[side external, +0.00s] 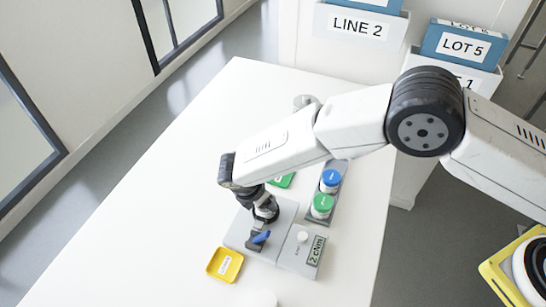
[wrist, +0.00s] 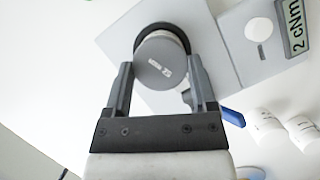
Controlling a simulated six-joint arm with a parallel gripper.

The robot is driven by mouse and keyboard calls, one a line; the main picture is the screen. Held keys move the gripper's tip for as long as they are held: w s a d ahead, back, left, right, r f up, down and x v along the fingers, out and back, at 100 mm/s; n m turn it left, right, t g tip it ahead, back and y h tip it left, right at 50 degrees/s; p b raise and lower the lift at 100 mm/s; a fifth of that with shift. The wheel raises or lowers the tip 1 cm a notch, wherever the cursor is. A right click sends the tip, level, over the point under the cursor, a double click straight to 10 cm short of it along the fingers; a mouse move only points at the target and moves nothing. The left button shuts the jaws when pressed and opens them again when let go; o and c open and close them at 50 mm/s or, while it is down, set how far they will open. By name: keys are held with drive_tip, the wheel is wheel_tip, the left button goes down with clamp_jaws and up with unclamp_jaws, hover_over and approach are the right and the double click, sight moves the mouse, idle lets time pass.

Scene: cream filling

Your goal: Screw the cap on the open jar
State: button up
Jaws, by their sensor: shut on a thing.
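A grey round cap (wrist: 162,62) with printed marking sits between the fingers of my gripper (wrist: 160,90) in the wrist view. The fingers are shut on its sides. A black ring (wrist: 192,42) of the fixture shows around the cap's far edge. The open jar is hidden beneath the cap, and I cannot tell whether cap and jar touch. In the side view my gripper (side external: 264,212) points down at the grey fixture plate (side external: 237,236), with the blue lever (side external: 261,237) just in front of it.
A torque unit (side external: 302,248) reading "2 cNm" stands right of the plate. A yellow tray (side external: 225,265) lies front left. Blue-capped (side external: 330,180) and green-capped (side external: 321,206) jars stand in a rack behind. A green tray (side external: 284,181) is partly hidden. The table's left side is clear.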

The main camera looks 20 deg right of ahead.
drive_tip(key=m+g, duration=0.1)
drive_tip(key=m, duration=0.2)
drive_tip(key=shift+w+m, duration=0.1)
drive_tip(key=shift+m, duration=0.2)
drive_tip(key=shift+m+g, duration=0.4)
drive_tip(key=shift+m, duration=0.1)
drive_tip(key=shift+w+m+g, duration=0.15)
drive_tip(key=shift+m+g, duration=0.25)
drive_tip(key=shift+m, duration=0.7)
clamp_jaws()
drive_tip(key=shift+m+g, duration=0.4)
drive_tip(key=shift+m, duration=0.9)
drive_tip(key=shift+w+m, duration=0.1)
drive_tip(key=shift+m, duration=0.2)
drive_tip(key=o, duration=1.1)
unclamp_jaws()
